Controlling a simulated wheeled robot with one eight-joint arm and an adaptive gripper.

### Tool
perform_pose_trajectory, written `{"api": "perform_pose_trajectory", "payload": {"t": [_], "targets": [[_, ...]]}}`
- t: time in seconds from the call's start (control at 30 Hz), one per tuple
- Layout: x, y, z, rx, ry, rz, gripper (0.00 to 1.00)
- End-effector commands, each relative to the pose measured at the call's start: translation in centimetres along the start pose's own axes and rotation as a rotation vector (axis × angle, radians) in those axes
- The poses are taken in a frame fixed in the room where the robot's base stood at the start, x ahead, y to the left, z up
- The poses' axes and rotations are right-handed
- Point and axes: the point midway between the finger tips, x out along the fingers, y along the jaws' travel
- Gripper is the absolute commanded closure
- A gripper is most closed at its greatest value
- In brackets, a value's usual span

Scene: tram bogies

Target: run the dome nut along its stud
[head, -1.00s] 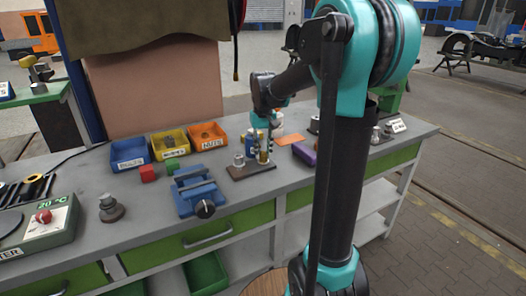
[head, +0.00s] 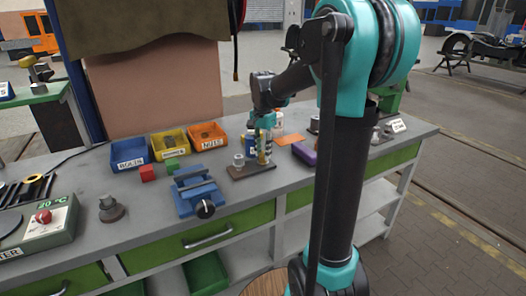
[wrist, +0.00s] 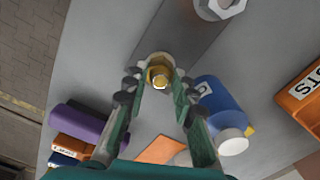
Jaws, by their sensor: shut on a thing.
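The brass dome nut (wrist: 160,76) sits on its stud on a dark base plate (wrist: 187,35), in the upper middle of the wrist view. The stud below the nut is mostly hidden. My gripper (wrist: 159,82) is shut on the dome nut, with one finger on each side of it. In the head view my gripper (head: 262,150) points down over the right part of the plate, which lies on the bench. A silver hex nut on a second stud (wrist: 219,6) stands on the same plate, and also shows in the head view (head: 239,161).
A purple block (wrist: 78,124) and an orange sheet (wrist: 160,150) lie nearby. In the head view, a blue vise (head: 194,192) and labelled bins (head: 207,136) are to the left.

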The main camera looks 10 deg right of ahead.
Motion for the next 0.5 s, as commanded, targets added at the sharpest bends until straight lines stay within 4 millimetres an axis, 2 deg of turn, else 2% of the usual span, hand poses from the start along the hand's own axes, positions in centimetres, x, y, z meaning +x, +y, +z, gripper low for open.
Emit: {"api": "perform_pose_trajectory", "payload": {"t": [0.2,0.5], "targets": [[-0.09,-0.1,0.0,0.186,0.0,-0.001,1.0],[-0.09,-0.11,0.01,0.369,-0.001,-0.002,1.0]]}}
